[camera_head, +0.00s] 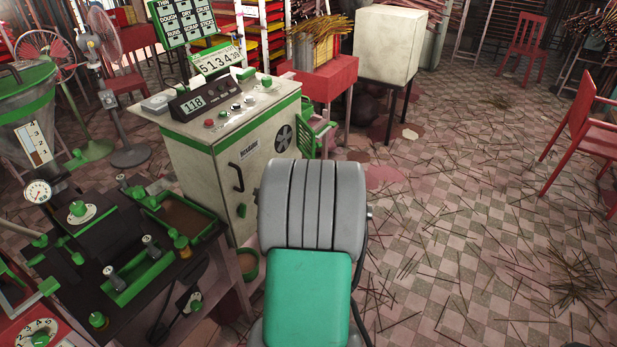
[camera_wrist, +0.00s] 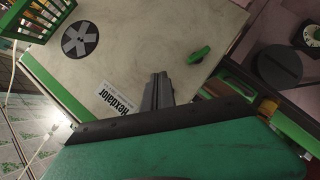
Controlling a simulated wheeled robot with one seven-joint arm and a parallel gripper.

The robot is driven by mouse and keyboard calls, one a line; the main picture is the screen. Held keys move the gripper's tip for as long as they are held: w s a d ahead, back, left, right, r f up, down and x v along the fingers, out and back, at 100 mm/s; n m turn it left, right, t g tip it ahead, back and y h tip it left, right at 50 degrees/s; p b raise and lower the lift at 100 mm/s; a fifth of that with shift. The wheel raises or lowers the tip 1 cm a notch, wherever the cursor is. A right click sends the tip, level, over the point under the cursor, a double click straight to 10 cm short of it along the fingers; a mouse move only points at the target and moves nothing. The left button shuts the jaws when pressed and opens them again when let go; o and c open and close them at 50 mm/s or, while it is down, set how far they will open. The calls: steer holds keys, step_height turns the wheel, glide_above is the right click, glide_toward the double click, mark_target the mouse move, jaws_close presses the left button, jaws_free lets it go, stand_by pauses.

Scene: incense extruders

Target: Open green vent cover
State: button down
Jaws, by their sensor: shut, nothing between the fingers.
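A pale cabinet (camera_head: 200,150) with green trim stands left of my arm in the head view. Its side panel fills much of the wrist view (camera_wrist: 145,45). A round grey slotted vent (camera_head: 284,139) is on that panel, upper left in the wrist view (camera_wrist: 80,40). No cover that is plainly green shows over the vent. My gripper (camera_wrist: 160,78) is shut and empty, in front of the panel near its printed label; I cannot tell whether it touches.
A dark workbench (camera_head: 120,250) with green-knobbed machinery stands at the left. The tiled floor (camera_head: 450,230) at the right is open, strewn with thin sticks.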

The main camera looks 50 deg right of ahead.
mark_target(308, 156)
steer(key=s+d+n+t+h+b, duration=0.1)
steer(key=s+d+h, duration=0.25)
steer(key=d, duration=0.25)
steer(key=s+d+n+h+b, duration=0.2)
steer(key=s+d+h, duration=0.1)
steer(key=d+h, duration=0.15)
steer(key=shift+y, duration=0.3)
steer(key=w+d+p, duration=0.1)
steer(key=w+d, duration=0.1)
steer(key=d, duration=0.1)
steer(key=w+d+p, duration=0.1)
steer(key=d+p, duration=0.1)
steer(key=d, duration=0.2)
steer(key=w+d+r+p, duration=0.1)
steer(key=w+d, duration=0.1)
steer(key=d, duration=0.2)
steer(key=shift+w+p, duration=0.3)
steer(key=shift+w, duration=0.05)
steer(key=shift+r, duration=0.1)
steer(key=shift+d+f+b, duration=0.1)
steer(key=shift+f+b, duration=0.1)
steer(key=shift+b, duration=0.55)
